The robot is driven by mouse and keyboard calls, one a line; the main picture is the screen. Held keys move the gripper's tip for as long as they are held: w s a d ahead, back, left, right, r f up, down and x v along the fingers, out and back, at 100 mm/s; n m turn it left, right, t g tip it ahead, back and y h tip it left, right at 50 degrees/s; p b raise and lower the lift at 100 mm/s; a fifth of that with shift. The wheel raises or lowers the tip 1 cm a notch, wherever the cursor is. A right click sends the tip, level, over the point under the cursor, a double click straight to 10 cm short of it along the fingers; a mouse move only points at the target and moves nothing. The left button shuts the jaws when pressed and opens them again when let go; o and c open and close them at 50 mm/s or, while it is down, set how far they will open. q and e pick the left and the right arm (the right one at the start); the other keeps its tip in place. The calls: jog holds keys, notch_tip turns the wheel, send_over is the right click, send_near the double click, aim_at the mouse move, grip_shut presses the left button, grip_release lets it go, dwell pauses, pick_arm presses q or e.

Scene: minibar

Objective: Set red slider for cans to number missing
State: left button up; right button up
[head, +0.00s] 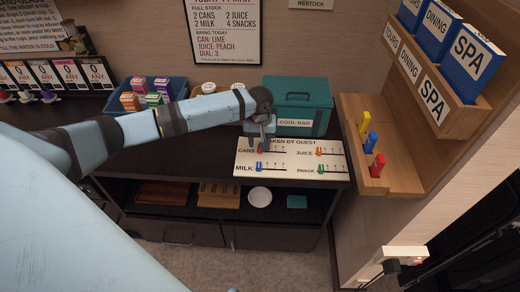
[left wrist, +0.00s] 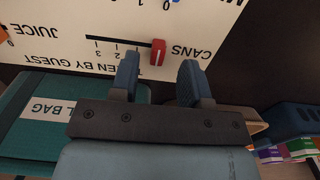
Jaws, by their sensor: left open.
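The red slider for cans (head: 260,149) stands on the white "Taken by guest" board (head: 322,147), at the CANS row's end nearest the label. In the left wrist view the red slider (left wrist: 158,52) is close to the CANS label, short of the marks 1, 2, 3. My left gripper (head: 262,137) is over the board's left part. In the left wrist view its open fingers (left wrist: 157,75) lie to either side of the slider's line, with a gap around it. I cannot tell whether they touch the board. My right gripper is not in view.
The board also carries a blue milk slider (head: 259,166), an orange juice slider (head: 319,151) and a green snack slider (head: 320,169). A teal cool bag (head: 297,100) stands behind. A blue crate (head: 179,83) of cartons is at left. A wooden shelf (head: 400,178) rises at right.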

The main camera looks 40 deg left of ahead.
pick_arm(q)
notch_tip(320, 180, down, 3)
jog(key=shift+f, duration=0.4)
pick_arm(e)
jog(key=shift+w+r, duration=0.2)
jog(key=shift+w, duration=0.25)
